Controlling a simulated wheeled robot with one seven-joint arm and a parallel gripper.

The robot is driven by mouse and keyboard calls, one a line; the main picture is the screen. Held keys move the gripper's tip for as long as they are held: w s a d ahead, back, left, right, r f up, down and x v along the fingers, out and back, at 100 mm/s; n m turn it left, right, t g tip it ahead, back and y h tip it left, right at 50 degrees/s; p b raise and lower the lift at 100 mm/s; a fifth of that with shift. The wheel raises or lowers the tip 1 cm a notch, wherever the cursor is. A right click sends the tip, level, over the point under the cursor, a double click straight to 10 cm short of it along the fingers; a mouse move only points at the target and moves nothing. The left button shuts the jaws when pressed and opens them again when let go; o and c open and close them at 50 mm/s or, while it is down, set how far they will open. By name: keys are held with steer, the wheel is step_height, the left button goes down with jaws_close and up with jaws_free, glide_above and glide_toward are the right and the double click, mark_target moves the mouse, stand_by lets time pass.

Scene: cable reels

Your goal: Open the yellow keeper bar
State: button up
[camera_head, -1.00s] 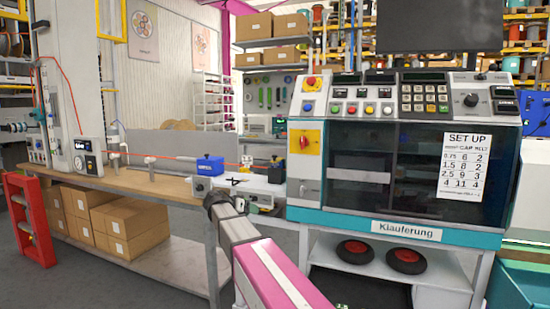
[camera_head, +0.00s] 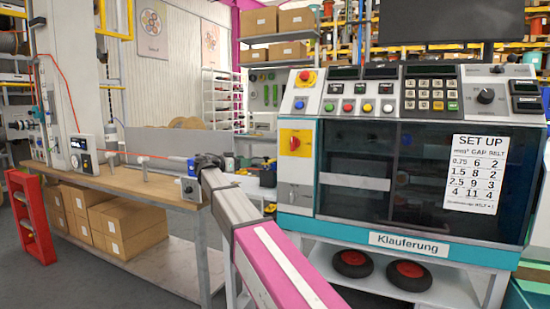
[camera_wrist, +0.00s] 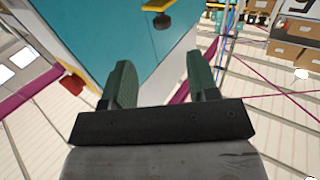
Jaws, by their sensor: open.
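No thing in view can be surely told as the yellow keeper bar. In the head view a yellow frame (camera_head: 115,18) hangs at the upper left, beside the pale column, far from my arm. In the wrist view my gripper (camera_wrist: 160,82) shows two green fingers, apart and with nothing between them. Beyond them is a teal and white panel (camera_wrist: 150,55). A yellow piece (camera_wrist: 184,13) and a black knob sit at that view's top edge; what they belong to is cut off. In the head view my gripper's fingers are hidden behind my arm.
The Kläuferung machine (camera_head: 400,170) stands close at the right. A red frame (camera_head: 30,215) stands on the floor at left.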

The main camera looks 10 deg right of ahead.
mark_target(266, 157)
steer(key=x, duration=1.1)
steer(key=shift+w+d+r, duration=0.1)
steer(key=shift+w+r, duration=0.15)
steer(key=shift+r, duration=0.1)
